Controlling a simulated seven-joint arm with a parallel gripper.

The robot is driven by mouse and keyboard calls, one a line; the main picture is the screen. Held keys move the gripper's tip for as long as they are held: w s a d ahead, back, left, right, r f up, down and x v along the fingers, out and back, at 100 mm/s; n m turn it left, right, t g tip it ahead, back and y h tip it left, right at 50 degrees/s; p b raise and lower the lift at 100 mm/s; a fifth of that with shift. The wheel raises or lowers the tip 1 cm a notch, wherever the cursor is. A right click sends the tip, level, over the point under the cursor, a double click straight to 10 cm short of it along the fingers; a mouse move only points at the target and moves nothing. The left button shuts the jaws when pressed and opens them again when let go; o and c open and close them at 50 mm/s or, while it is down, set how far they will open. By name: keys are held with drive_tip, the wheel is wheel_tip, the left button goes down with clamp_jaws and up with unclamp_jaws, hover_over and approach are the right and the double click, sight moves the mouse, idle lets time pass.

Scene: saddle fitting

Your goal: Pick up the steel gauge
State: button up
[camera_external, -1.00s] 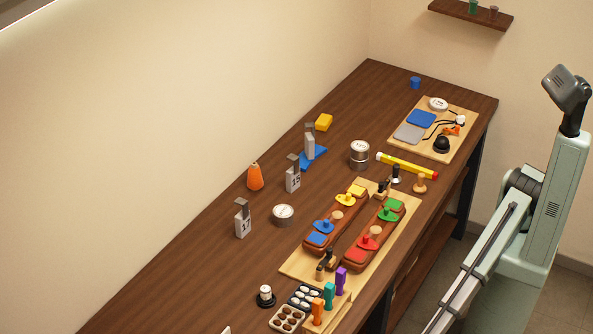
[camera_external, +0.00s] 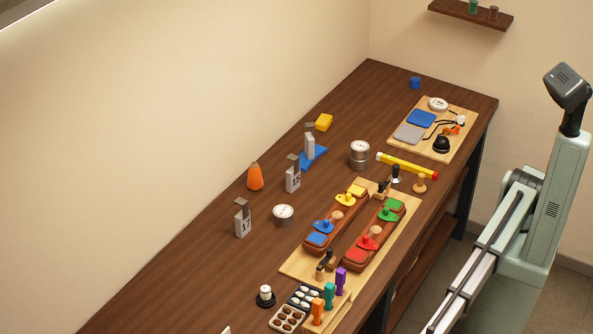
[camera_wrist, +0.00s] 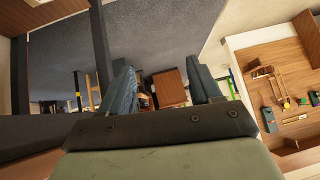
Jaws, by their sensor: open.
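No single object is plainly the steel gauge. Candidates in the external view are upright grey blocks with darker metal-looking tops: one marked 37 (camera_external: 243,220), one that seems marked 15 (camera_external: 293,176), and one (camera_external: 309,146) on a blue mat (camera_external: 318,158). Round white-faced dials also stand on the bench, one (camera_external: 283,214) low and one (camera_external: 359,153) taller. My gripper (camera_wrist: 163,72) shows in the wrist view, its two fingers apart and empty. It faces the room, away from these blocks. The external view does not show the gripper.
The wooden bench (camera_external: 180,280) runs along the wall. A board (camera_external: 293,274) carries two red-brown saddle-like bodies with coloured pieces. The bench's near left is mostly clear.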

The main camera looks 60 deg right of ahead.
drive_tip(key=w+d+r+n+t+y, duration=0.1)
drive_tip(key=w+d+r+t+y, duration=0.1)
drive_tip(key=w+r, duration=1.3)
drive_tip(key=w+d+r+n+t+y, duration=0.1)
drive_tip(key=w+d+r+t+y, duration=0.1)
drive_tip(key=w+r, duration=1.25)
drive_tip(key=g+h, duration=0.3)
drive_tip(key=h, duration=0.5)
hover_over(266, 287)
drive_tip(key=d, duration=0.4)
wheel_tip(266, 287, down, 2)
drive_tip(key=x, duration=0.8)
drive_tip(key=shift+f, duration=0.3)
drive_tip(key=shift+d+x, duration=0.1)
drive_tip(key=shift+x, duration=1.2)
drive_tip(key=shift+d+x, duration=0.15)
drive_tip(key=shift+x, duration=1.2)
drive_tip(key=shift+w+f, duration=0.1)
drive_tip(key=shift+w, duration=0.1)
clamp_jaws()
